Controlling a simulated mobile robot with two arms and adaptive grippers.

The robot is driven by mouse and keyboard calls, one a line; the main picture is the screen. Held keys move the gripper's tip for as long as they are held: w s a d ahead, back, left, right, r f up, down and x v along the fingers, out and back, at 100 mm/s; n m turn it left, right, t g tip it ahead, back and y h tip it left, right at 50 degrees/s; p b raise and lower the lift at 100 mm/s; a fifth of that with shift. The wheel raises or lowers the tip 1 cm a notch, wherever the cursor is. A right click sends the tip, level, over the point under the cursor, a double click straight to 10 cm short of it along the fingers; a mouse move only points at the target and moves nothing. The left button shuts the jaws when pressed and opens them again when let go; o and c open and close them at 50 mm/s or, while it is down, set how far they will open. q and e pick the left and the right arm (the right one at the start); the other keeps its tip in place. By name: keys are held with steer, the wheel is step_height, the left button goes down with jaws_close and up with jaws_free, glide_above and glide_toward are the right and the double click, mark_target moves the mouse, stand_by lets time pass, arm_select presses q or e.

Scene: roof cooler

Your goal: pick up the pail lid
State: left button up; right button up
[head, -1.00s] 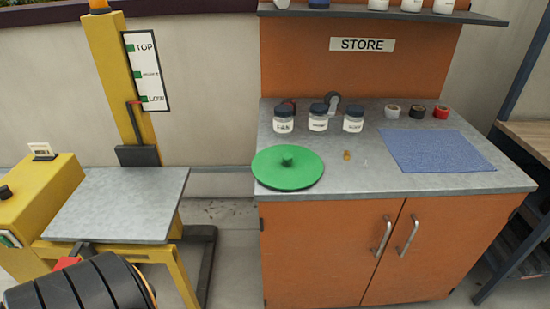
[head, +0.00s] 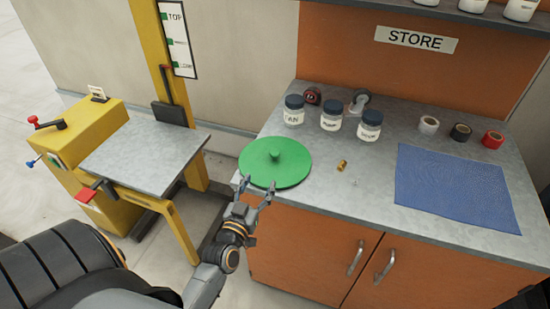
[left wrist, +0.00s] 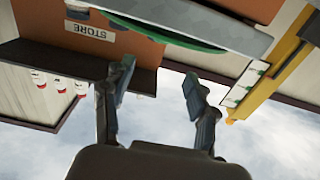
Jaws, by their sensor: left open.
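The pail lid is a flat green disc with a small round knob (head: 275,162). It lies knob up at the front left corner of the grey counter, its rim reaching slightly past the edge. Its green rim also shows at the top of the left wrist view (left wrist: 165,33), which looks upside down. My left gripper (head: 257,184) is open and empty, just in front of the lid's near rim by the counter's front edge. In the left wrist view the two fingers (left wrist: 160,85) are spread with nothing between them. My right gripper is not in view.
Several jars with dark caps (head: 331,116) stand behind the lid. A small brass piece (head: 342,165) lies to its right. Tape rolls (head: 460,132) and a blue mat (head: 455,188) are farther right. A yellow lift with a grey platform (head: 145,155) stands left of the counter (head: 370,190).

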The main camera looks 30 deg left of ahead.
arm_select(q)
glide_toward(273, 156)
steer(key=x, duration=0.3)
steer(key=shift+w+a+r+p, duration=0.1)
steer(key=shift+w+r+p, duration=0.1)
steer(key=shift+w+p, duration=0.2)
steer(key=shift+w+f, duration=0.1)
steer(key=shift+w, duration=0.45)
steer(key=shift+w+a, duration=0.15)
steer(key=shift+w, duration=0.1)
steer(key=shift+p+x, duration=0.45)
steer(key=shift+x, duration=1.85)
jaws_close()
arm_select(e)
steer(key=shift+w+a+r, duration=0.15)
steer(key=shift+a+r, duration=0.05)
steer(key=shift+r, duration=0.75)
